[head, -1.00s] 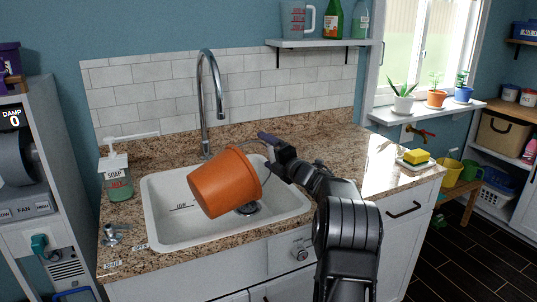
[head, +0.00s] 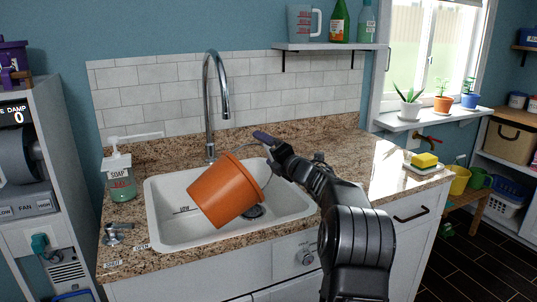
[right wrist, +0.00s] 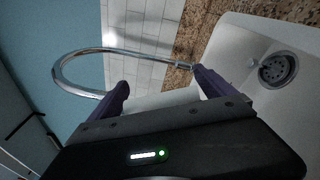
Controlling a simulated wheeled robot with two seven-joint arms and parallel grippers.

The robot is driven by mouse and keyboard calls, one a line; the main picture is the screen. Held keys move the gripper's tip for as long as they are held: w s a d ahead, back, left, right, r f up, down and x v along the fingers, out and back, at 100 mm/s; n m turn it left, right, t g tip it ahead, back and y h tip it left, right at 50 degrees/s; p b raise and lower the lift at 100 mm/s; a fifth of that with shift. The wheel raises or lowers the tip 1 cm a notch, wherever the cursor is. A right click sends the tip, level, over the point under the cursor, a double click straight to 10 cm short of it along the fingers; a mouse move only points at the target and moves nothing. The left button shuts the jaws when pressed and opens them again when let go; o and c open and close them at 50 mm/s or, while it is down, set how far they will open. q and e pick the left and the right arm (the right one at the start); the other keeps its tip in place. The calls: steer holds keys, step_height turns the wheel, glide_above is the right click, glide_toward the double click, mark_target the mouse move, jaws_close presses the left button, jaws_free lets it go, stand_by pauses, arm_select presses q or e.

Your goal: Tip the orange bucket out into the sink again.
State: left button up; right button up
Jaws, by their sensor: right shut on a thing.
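The orange bucket (head: 223,192) hangs tilted over the white sink (head: 160,237), its base toward the lower left and its wider rim toward the upper right. I cannot see inside it. My right gripper (head: 266,143) is shut on the bucket, at the rim and handle side; the exact contact is hard to see. In the right wrist view its purple fingers (right wrist: 160,88) point toward the tap and backsplash, and the bucket does not show there. The drain (head: 254,211) is partly visible behind the bucket. My left gripper is not in view.
The tall chrome tap (head: 209,100) stands just behind the bucket. A soap bottle (head: 120,180) is left of the sink. A sponge (head: 424,160) lies at the counter's right end. A shelf (head: 330,46) with bottles is above.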

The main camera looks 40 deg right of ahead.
steer(key=shift+w+a+r+n+b, duration=0.15)
steer(key=shift+a+r+n+b, duration=0.25)
steer(key=shift+a+n+b, duration=0.35)
steer(key=shift+a, duration=0.1)
steer(key=a+n+b, duration=0.2)
steer(key=b, duration=0.1)
steer(key=shift+w+a+r, duration=0.1)
steer(key=shift+w+r, duration=0.1)
steer(key=shift+r, duration=0.1)
